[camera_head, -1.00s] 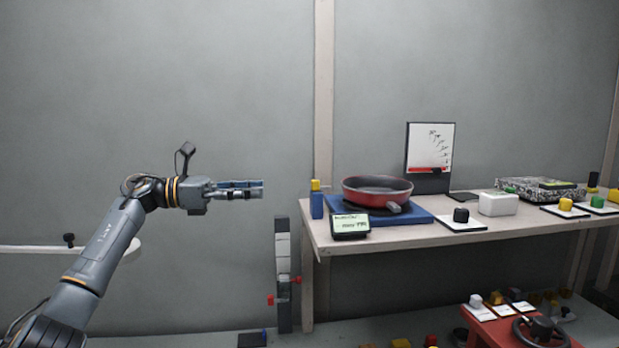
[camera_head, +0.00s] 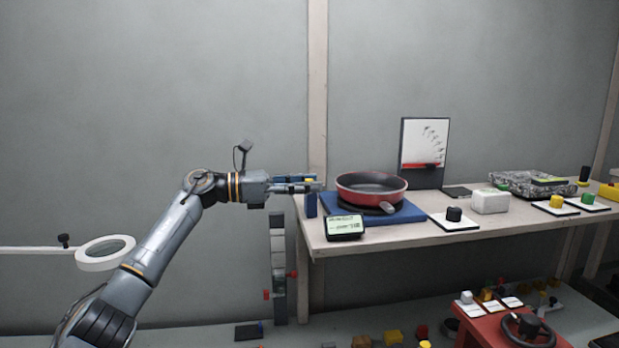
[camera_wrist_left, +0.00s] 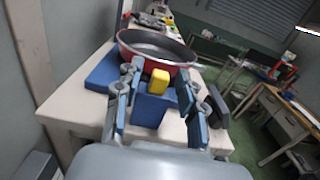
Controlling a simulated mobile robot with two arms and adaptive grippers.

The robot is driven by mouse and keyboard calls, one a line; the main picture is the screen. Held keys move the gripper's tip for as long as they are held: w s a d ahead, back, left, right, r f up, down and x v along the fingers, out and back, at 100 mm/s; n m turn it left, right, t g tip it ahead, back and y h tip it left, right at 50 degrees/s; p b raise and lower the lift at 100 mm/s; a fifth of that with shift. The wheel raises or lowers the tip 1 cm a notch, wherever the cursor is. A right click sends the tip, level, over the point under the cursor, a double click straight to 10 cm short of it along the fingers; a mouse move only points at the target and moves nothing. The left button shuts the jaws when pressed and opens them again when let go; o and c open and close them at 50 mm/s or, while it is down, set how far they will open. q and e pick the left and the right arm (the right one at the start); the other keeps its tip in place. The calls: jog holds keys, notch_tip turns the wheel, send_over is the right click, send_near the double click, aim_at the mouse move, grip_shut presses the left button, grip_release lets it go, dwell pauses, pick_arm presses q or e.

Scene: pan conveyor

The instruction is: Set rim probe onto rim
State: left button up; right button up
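A red pan (camera_head: 371,189) with a grey inside sits on a blue base (camera_head: 408,213) on the bench. A blue block with a yellow top (camera_head: 311,206), which looks like the rim probe, stands upright at the bench's left end, left of the pan. My left gripper (camera_head: 314,184) is level at the height of the yellow top and partly covers it. In the left wrist view my left gripper (camera_wrist_left: 162,78) is open, with the yellow top (camera_wrist_left: 159,82) showing between its fingers. Contact cannot be told. My right gripper is not in view.
A small display (camera_head: 344,227) stands at the bench's front edge, before the pan. A white panel (camera_head: 425,145) stands behind the pan. A white box (camera_head: 490,201) and a black knob (camera_head: 454,214) are to the right.

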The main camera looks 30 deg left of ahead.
pick_arm(q)
jog(key=shift+w+d, duration=0.3)
jog(key=shift+c, duration=0.4)
grip_shut()
